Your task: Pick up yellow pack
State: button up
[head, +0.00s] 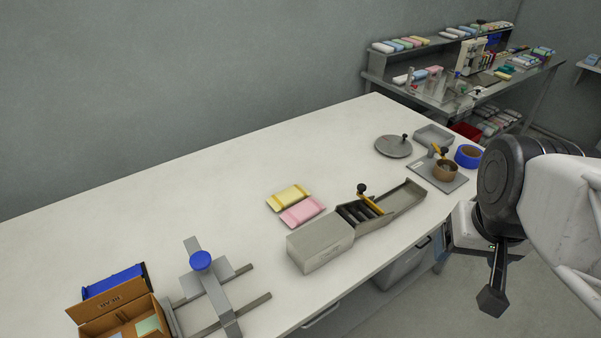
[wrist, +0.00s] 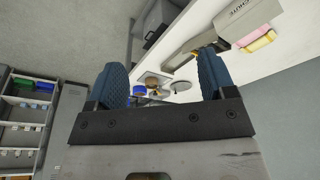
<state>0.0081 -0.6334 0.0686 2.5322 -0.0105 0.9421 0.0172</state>
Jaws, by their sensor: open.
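The yellow pack (head: 289,197) lies flat on the white table in the head view, left of the grey flow wrapper. A pink pack (head: 302,212) lies right beside it, on the side nearer the wrapper. In the wrist view the yellow pack (wrist: 262,41) shows at the upper right, beside the pink pack (wrist: 254,34). My gripper (wrist: 163,80) shows two blue fingers spread apart with nothing between them. It is well away from the packs. In the head view my arm is at the right, off the table's edge, and the fingertips cannot be made out clearly.
A round grey plate (head: 393,146), blue tape roll (head: 468,156) and small tray (head: 434,135) sit at the far right. The table behind the packs is clear.

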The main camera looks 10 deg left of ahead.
jog(key=w+a+n, duration=0.6)
jog(key=w+n, duration=0.1)
jog(key=w, duration=0.6)
jog(key=n+g, duration=0.3)
jog(key=n, duration=1.7)
send_over(280, 199)
jog(key=f, duration=2.3)
jog(key=shift+s+d, duration=0.1)
jog(key=shift+d, duration=0.15)
jog(key=shift+a+f+n, duration=0.2)
jog(key=shift+a+n, duration=0.1)
jog(key=shift+f, duration=0.1)
